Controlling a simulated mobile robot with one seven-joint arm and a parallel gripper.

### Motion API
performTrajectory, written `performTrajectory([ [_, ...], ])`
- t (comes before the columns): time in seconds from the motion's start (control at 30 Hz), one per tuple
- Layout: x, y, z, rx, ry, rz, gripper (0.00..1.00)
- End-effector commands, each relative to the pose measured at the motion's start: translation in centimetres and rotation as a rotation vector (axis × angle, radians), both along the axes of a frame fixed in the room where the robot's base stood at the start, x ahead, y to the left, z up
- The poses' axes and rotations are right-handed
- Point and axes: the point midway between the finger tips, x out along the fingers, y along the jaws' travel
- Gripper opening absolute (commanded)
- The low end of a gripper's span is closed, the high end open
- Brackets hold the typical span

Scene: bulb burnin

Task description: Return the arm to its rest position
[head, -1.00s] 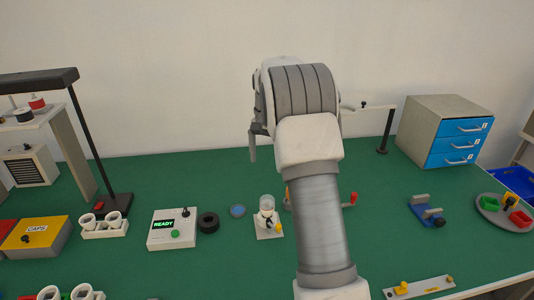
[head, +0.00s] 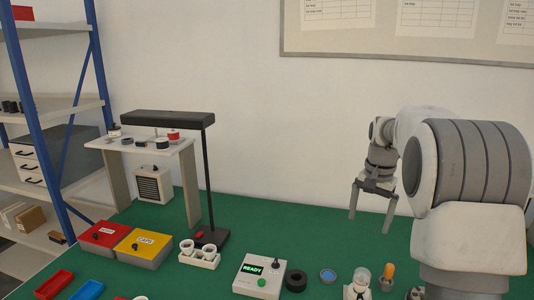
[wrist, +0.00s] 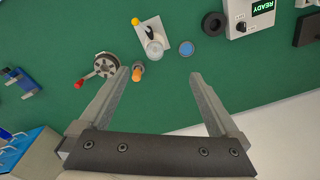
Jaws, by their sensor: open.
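My gripper (head: 372,207) is at the right of the head view, raised above the back of the green table, its fingers pointing down. In the wrist view my gripper (wrist: 160,85) has its two fingers wide apart with nothing between them. A clear bulb on a white stand (head: 357,285) is below and in front of it; it also shows in the wrist view (wrist: 152,42). An orange-topped piece (head: 387,272) stands beside the bulb. In the wrist view this orange piece (wrist: 138,72) is near the left fingertip, apart from it.
The READY box (head: 260,275), a black ring (head: 296,280) and a blue disc (head: 328,276) lie left of the bulb. A black lamp (head: 205,180) stands near the red (head: 103,235) and yellow (head: 146,248) boxes. A shelf (head: 45,110) is at far left.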

Motion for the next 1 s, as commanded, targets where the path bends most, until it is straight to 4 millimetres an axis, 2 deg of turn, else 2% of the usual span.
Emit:
performTrajectory([
  [0.03, -1.2, 1.0, 1.5, -0.003, -0.022, 0.030, 0.98],
  [0.2, -5.3, 3.7, 4.8, -0.020, -0.084, 0.139, 0.98],
  [0.5, -13.6, 8.1, 8.1, -0.062, -0.193, 0.333, 0.98],
  [0.77, -21.1, 11.0, 8.2, -0.112, -0.285, 0.499, 0.98],
  [1.0, -27.1, 12.8, 6.3, -0.167, -0.360, 0.642, 0.98],
])
